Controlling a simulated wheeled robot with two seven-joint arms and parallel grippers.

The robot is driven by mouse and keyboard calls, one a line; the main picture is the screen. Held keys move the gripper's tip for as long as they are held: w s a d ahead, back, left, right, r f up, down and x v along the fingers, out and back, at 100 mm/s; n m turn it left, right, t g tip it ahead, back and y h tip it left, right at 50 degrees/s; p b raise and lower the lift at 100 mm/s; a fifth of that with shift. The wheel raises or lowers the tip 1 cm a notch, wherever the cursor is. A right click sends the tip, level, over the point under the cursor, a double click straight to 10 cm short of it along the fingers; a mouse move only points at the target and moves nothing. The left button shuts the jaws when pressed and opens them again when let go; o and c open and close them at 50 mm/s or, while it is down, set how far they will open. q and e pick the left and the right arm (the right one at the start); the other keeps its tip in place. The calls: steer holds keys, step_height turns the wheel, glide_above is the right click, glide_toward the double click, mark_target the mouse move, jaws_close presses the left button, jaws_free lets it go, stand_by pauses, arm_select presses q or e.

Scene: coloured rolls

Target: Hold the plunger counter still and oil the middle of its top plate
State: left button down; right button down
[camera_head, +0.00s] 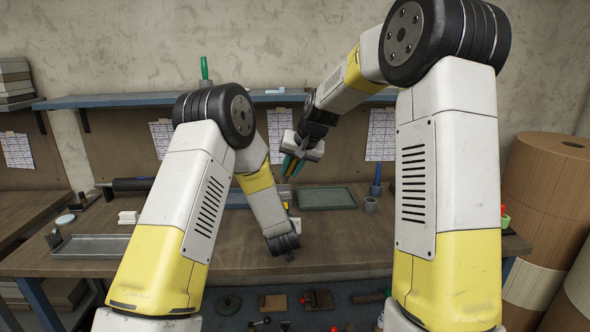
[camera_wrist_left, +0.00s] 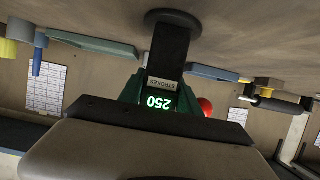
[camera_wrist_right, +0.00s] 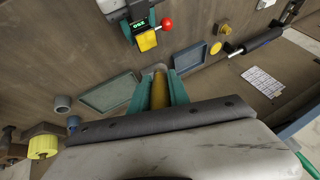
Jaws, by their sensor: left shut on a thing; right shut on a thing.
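The plunger counter (camera_wrist_left: 166,65) is a dark upright body with a lit "250" display and a STROKES label; its round base shows in the left wrist view. My left gripper (camera_wrist_left: 160,100) is shut on it, green fingers at either side. In the right wrist view the counter (camera_wrist_right: 138,24) shows a yellow square top part (camera_wrist_right: 147,41) and a red ball beside it. My right gripper (camera_head: 293,166) is raised above the bench, shut on a brass-coloured cylinder (camera_wrist_right: 159,90), apparently the oiler, apart from the counter. My left arm hides the counter in the head view.
A green-grey tray (camera_head: 326,198) and a blue tray (camera_wrist_right: 190,57) lie near the counter. A grey cup (camera_head: 370,205) and a blue upright piece (camera_head: 376,181) stand right of the trays. A metal tray (camera_head: 88,246) lies at left. The front right of the bench is clear.

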arm_select(q)
steer(key=shift+s+f, duration=0.15)
steer(key=shift+f, duration=0.15)
arm_select(e)
steer(key=shift+r, duration=0.1)
steer(key=shift+r, duration=0.25)
steer(key=shift+a+f, duration=1.9)
steer(key=shift+f, duration=2.2)
steer(key=shift+d+r, duration=0.65)
steer(key=shift+r, duration=0.7)
steer(key=shift+d+r, duration=0.6)
steer(key=shift+r, duration=0.8)
steer(key=shift+d+r, duration=0.65)
steer(key=shift+r, duration=0.7)
